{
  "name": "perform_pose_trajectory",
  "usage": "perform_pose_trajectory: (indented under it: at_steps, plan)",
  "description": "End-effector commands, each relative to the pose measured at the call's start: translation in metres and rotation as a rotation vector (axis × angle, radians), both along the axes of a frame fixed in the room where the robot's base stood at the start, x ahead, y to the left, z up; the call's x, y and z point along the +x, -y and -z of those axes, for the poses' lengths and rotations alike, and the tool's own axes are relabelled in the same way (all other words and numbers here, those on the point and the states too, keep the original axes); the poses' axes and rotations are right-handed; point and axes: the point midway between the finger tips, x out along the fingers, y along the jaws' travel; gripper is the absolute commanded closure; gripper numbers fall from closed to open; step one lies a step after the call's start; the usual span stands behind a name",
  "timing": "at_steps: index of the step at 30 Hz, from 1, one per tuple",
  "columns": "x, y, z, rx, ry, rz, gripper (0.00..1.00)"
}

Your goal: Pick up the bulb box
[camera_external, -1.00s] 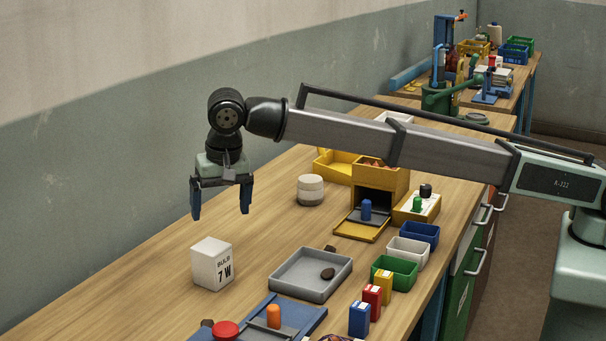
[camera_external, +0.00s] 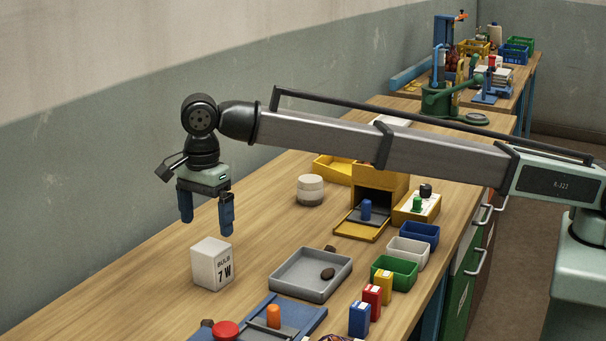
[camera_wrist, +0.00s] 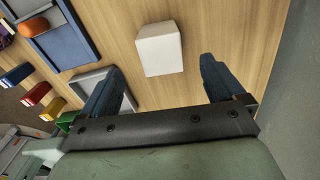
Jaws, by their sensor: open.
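The bulb box (camera_external: 211,265) is a white carton marked "BULB 7 W". It stands upright on the wooden bench, left of the grey tray. In the wrist view the white box (camera_wrist: 159,49) lies ahead of the fingers, roughly between their lines, with its printed side not showing. My gripper (camera_external: 206,228) is open and empty, with two blue fingers pointing down. It is above the bench near the box, and a gap shows between the fingertips and the box. In the wrist view my gripper (camera_wrist: 158,76) has its fingers spread wide.
A grey tray (camera_external: 292,287) with a dark piece in it stands right of the box. A blue fixture (camera_external: 303,322) with an orange peg and red knob is in front. Small red, yellow and blue boxes and open bins line the right edge. A round pot (camera_external: 310,190) stands behind.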

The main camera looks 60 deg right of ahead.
Motion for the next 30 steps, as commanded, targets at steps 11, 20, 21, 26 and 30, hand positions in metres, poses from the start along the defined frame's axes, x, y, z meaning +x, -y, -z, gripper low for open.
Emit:
perform_pose_trajectory:
  at_steps: [11,20,21,26,30]
  plan:
    - [-0.001,0.001,0.061,-0.001,0.000,-0.002,0.04]
    - [-0.001,0.003,0.078,-0.001,0.000,-0.003,0.04]
    - [-0.001,0.003,0.082,-0.001,0.000,-0.003,0.04]
    - [-0.001,0.007,0.103,-0.001,-0.001,-0.003,0.04]
    - [-0.001,0.007,0.118,0.000,0.000,-0.004,0.04]
